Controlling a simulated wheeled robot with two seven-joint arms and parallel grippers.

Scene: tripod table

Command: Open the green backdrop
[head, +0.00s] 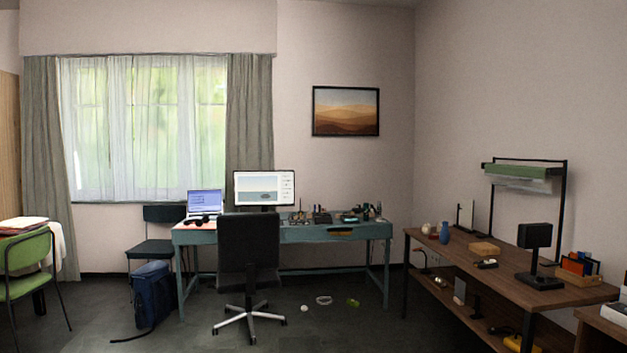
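The green backdrop (519,170) is a rolled green piece on a black stand (562,212) near the right wall. It stands at the back of the brown wooden table (460,259). A pale strip (522,184) hangs a short way below the green roll. Neither of my grippers is in the head view.
A black panel lamp (534,237), a wooden box (484,248) and a blue vase (444,232) stand on the brown table. A black office chair (249,243) stands at a teal desk (375,230). Small items lie on the floor between desk and table.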

